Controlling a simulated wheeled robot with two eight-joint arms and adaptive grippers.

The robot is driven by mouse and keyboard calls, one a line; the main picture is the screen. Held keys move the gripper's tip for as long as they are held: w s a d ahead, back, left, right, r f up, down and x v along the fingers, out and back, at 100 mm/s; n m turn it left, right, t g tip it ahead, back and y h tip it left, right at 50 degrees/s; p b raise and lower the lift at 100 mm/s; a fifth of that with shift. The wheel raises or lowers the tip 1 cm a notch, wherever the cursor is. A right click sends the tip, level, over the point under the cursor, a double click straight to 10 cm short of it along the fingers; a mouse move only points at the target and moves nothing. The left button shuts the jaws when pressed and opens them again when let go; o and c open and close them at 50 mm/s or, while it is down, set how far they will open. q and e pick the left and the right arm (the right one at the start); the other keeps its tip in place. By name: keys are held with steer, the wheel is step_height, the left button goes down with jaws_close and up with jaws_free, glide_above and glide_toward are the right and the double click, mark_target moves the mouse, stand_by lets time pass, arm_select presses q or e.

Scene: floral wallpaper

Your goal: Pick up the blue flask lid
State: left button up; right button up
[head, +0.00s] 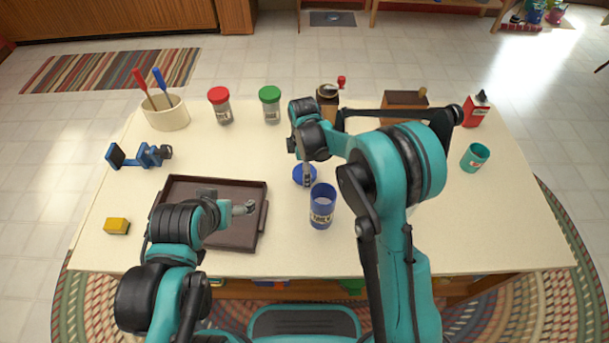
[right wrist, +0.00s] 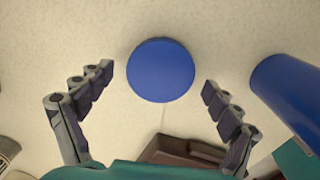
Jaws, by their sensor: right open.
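The blue flask lid (head: 301,178) lies on the table just behind the open blue flask (head: 321,207). In the right wrist view the lid (right wrist: 161,70) is a round blue disc between the fingertips, with a gap on both sides. My right gripper (head: 306,174) is open and empty, directly over the lid, pointing down; it also shows in the right wrist view (right wrist: 159,82). The flask stands upright and shows at the right of that view (right wrist: 288,92). My left gripper (head: 246,208) is above the brown tray; its fingers are too small to judge.
The brown tray (head: 256,190) lies left of the flask. Red-lidded (head: 220,106) and green-lidded (head: 270,105) jars stand behind. A utensil pot (head: 167,117), a blue clamp-like tool (head: 138,155) and a yellow block (head: 117,226) are at left. A teal cup (head: 475,157) stands right.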

steer(key=c, duration=0.9)
steer(key=shift+c, duration=0.2)
steer(key=shift+r, duration=0.15)
steer(key=shift+r, duration=0.2)
step_height(320, 180, up, 4)
steer(key=shift+f+p, duration=0.1)
steer(key=shift+p, duration=1.1)
steer(key=s+d+r+p, duration=0.3)
steer(key=s+d+r, duration=0.2)
steer(key=d, duration=0.5)
steer(key=shift+s+d+r, duration=0.15)
steer(key=shift+d+r, duration=0.1)
steer(key=shift+r, duration=0.55)
steer(key=shift+p, duration=0.3)
